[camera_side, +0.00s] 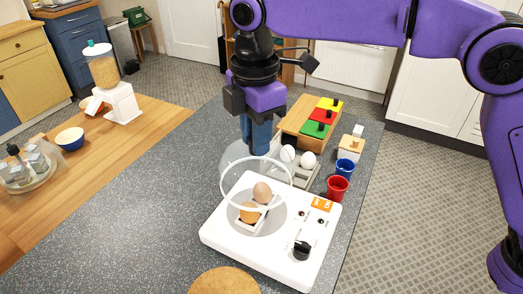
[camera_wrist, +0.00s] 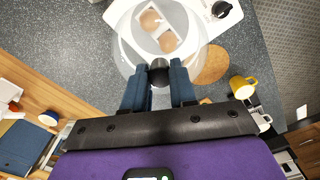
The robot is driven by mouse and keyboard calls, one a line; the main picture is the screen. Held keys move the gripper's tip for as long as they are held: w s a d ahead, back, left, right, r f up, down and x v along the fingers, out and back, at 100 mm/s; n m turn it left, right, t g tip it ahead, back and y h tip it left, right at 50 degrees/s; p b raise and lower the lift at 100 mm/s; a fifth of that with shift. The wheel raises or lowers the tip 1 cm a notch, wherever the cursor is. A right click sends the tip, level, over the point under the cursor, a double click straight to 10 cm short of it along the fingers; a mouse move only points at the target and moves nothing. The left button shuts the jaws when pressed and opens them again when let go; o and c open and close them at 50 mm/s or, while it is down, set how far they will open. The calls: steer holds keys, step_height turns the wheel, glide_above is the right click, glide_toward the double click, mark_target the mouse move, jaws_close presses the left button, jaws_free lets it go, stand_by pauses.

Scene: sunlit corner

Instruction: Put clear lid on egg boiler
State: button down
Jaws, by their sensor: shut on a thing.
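The egg boiler (camera_side: 230,236) is a white box with a dark knob on the grey worktop. Two brown eggs (camera_side: 262,192) sit in its tray, and they also show through the lid in the wrist view (camera_wrist: 168,41). My gripper (camera_side: 259,146) is shut on the dark knob of the clear lid (camera_side: 233,160). The lid, a see-through dome with a pale rim, is over the eggs and looks tilted in the side view. Whether its rim touches the boiler is hard to tell. The wrist view shows the knob between my blue fingertips (camera_wrist: 158,75).
A red cup (camera_side: 337,188) and a blue cup (camera_side: 345,167) stand right of the boiler. White eggs in a holder (camera_side: 303,174) and a wooden box with coloured panels (camera_side: 300,118) are behind. A round wooden board (camera_side: 224,282) lies in front. The grey worktop at left is clear.

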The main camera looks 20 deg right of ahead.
steer(key=shift+f, duration=3.95)
steer(key=shift+f, duration=0.55)
steer(key=shift+c, duration=1.8)
jaws_free()
steer(key=shift+r, duration=4)
steer(key=shift+d, duration=0.1)
